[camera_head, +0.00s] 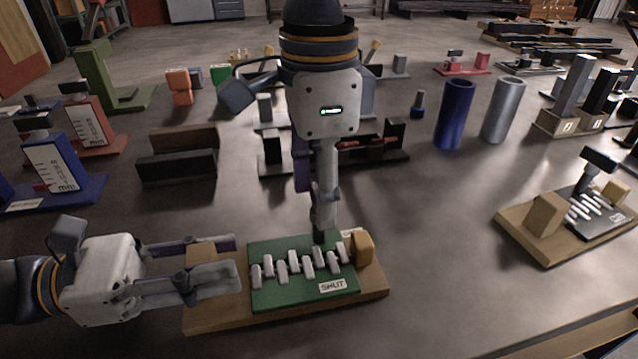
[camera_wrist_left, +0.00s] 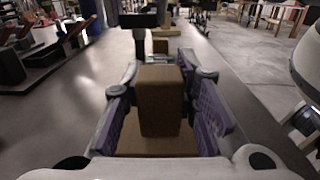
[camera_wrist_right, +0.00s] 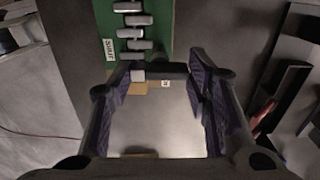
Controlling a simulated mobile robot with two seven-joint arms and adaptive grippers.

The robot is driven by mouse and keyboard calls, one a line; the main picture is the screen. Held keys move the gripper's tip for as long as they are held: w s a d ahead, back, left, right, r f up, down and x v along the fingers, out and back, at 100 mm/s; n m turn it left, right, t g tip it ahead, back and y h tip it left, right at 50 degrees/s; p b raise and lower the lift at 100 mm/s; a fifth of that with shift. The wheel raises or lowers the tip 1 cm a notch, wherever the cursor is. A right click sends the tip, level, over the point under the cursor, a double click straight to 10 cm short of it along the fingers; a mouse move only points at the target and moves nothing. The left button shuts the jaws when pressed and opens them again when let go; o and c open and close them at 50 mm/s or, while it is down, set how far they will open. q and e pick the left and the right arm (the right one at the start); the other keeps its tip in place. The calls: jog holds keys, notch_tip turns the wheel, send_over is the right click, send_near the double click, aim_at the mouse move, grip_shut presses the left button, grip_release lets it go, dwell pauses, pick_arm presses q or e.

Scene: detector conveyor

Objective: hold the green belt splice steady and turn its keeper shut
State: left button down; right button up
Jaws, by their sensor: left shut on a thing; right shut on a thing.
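The green belt splice (camera_head: 300,296) lies on a wooden board (camera_head: 215,318), with a row of pale lacing bars and a SHUT label at its near right. My left gripper (camera_head: 237,260) is shut on the wooden block (camera_head: 200,254) at the board's left end; this block (camera_wrist_left: 160,100) fills the space between the fingers in the left wrist view. My right gripper (camera_head: 322,228) points down at the splice's far edge. In the right wrist view it is shut on the dark keeper bar (camera_wrist_right: 160,71), beside the green plate (camera_wrist_right: 160,40). The fingers mostly hide the keeper in the head view.
A similar black splice (camera_head: 598,222) on a wooden board lies to the right. A blue cylinder (camera_head: 455,114) and a grey cylinder (camera_head: 502,110) stand behind. A dark channel block (camera_head: 178,160) and a blue gauge stand (camera_head: 55,172) are at left. Bare table lies between the two splices.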

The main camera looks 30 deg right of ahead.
jog(key=o, duration=1.2)
jog(key=shift+c, duration=0.2)
notch_tip(320, 180, up, 12)
pick_arm(q)
jog(key=c, duration=1.2)
grip_release()
jog(key=shift+a, duration=0.1)
